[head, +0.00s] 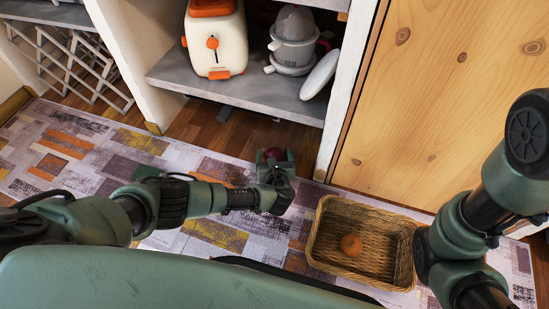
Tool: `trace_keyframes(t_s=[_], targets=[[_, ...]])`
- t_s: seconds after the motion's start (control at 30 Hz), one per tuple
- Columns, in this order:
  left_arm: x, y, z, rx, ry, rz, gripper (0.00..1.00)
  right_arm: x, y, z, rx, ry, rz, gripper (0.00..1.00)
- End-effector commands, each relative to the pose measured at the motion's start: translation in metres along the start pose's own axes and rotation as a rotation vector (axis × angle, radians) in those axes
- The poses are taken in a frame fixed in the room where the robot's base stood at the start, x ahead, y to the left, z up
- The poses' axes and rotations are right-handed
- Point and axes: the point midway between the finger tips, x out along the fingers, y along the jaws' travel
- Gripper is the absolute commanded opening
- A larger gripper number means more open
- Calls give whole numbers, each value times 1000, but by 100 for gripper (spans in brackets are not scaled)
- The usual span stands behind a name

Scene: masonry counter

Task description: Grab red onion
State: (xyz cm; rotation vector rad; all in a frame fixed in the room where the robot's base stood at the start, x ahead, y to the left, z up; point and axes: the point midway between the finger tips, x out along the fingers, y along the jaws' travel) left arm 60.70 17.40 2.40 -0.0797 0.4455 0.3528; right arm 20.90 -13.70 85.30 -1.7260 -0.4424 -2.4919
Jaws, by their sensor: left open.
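A small dark red round thing, which looks like the red onion (272,153), shows low in front of the cabinet's open lower bay in the head view. My left gripper (274,157) is open, with its fingers on either side of the red onion. The gripper's body hides part of the onion, so I cannot tell whether the fingers touch it. My right arm comes in at the right edge, but its gripper is not in view.
A shelf (240,94) above bears a cream toaster (215,40) and stacked grey dishes (292,45). A wooden panel (440,110) stands right; a white rack (75,60) stands left.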

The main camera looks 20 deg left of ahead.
Motion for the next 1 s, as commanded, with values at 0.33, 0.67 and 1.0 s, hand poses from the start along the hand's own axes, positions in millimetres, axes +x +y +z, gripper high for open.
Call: trace_keyframes(t_s=[0.33,0.67,1.0], targets=[[-1,0,0,0,1,0,26,1,0,0,0,1,-1,36],[-2,0,2,0,0,0,12,3,0,1,0,0,-1,36],[-18,0,37,-2,1,0,12,34,7,12,0,0,-1,36]])
